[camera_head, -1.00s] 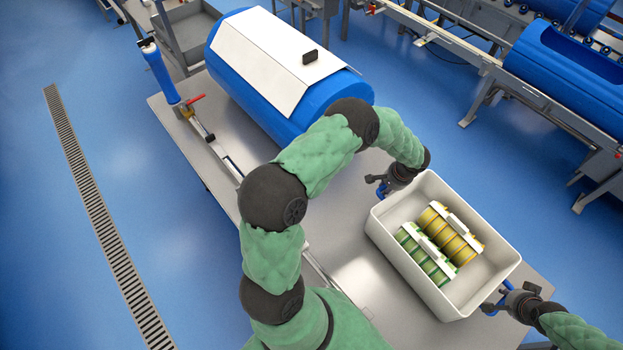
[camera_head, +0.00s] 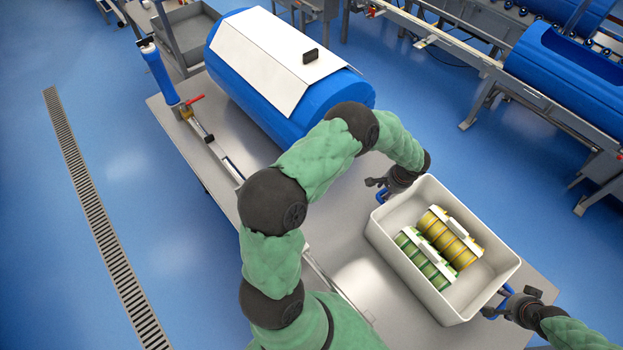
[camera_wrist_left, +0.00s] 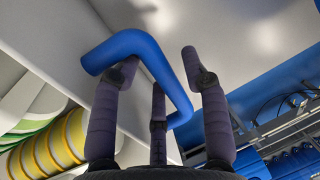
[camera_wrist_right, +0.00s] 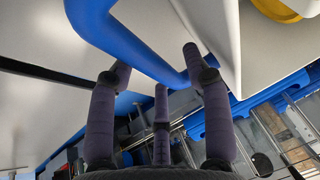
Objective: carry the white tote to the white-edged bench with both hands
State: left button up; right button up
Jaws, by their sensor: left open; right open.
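The white tote (camera_head: 391,255) stands on a grey steel table and holds two carriers with green-banded and yellow-banded rolls. It has blue bar handles on two opposite sides. My left gripper (camera_head: 376,188) is open at the tote's far-left side; in the left wrist view the blue handle (camera_wrist_left: 130,45) passes between its open fingers (camera_wrist_left: 155,85). My right gripper (camera_head: 491,309) is open at the near-right side; in the right wrist view the other blue handle (camera_wrist_right: 140,52) runs across its open fingers (camera_wrist_right: 160,85). I cannot make out a white-edged bench.
The grey table (camera_head: 350,232) carries a large blue drum (camera_head: 240,88) with a white lid. A blue post (camera_head: 160,75) stands at its left edge. Metal conveyors with blue tubs (camera_head: 565,70) fill the upper right. Blue floor with a drain grate (camera_head: 105,220) is clear at left.

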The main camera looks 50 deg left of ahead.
pick_arm(q)
jog(key=shift+s+f, duration=0.15)
jog(key=shift+s, duration=0.05)
pick_arm(e)
jog(key=shift+s+r, duration=0.2)
jog(key=shift+r, duration=0.15)
pick_arm(q)
jog(key=v, duration=1.2)
jog(key=shift+w, duration=0.2)
pick_arm(e)
jog(key=v, duration=1.1)
pick_arm(q)
jog(key=shift+r, duration=0.25)
pick_arm(e)
jog(key=shift+r, duration=0.2)
